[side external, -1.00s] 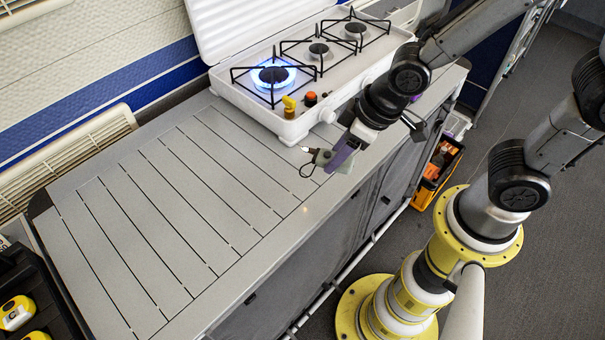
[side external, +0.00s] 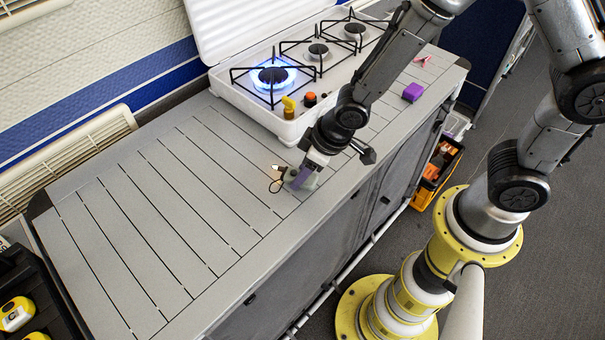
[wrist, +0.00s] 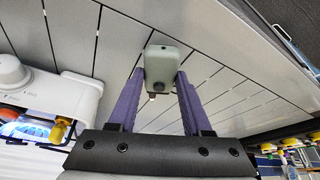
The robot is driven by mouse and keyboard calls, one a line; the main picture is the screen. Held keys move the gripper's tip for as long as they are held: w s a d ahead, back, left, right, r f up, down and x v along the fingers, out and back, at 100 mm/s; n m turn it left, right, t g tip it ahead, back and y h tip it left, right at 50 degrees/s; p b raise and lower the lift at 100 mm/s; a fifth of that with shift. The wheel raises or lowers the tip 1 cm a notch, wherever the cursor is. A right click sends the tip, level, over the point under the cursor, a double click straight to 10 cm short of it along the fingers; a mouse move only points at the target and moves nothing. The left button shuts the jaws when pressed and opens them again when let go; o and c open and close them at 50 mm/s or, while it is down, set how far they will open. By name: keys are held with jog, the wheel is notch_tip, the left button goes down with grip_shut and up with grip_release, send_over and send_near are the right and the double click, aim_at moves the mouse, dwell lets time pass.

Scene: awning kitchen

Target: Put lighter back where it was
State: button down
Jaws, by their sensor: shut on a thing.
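The lighter (wrist: 160,60), a grey-green body, is held between my gripper's two purple fingers in the wrist view. In the side view, the lighter (side external: 312,179) shows only partly behind the fingers, with a pale tip and a dark loop at its left. My gripper (side external: 298,181) is shut on it, low over the slatted grey counter (side external: 160,220), in front of the stove. I cannot tell whether the lighter touches the counter. My gripper (wrist: 160,85) also shows in the wrist view.
The white stove (side external: 290,128) has its left burner (side external: 272,75) lit with a blue flame, and yellow and orange knobs in front. A purple block (side external: 413,92) and a pink item (side external: 422,62) lie on the counter to the right. The counter's left part is clear.

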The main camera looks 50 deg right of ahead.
jog(key=shift+f, duration=0.6)
jog(key=shift+f, duration=0.2)
jog(key=shift+c, duration=1.7)
grip_release()
jog(key=shift+r, duration=0.1)
jog(key=v, duration=1.2)
jog(key=s+d+r+m+t+h, duration=0.1)
jog(key=s+d+r+m, duration=0.3)
jog(key=s+d+r, duration=0.8)
jog(key=shift+s+r+h, duration=0.25)
jog(key=shift+s+h, duration=0.15)
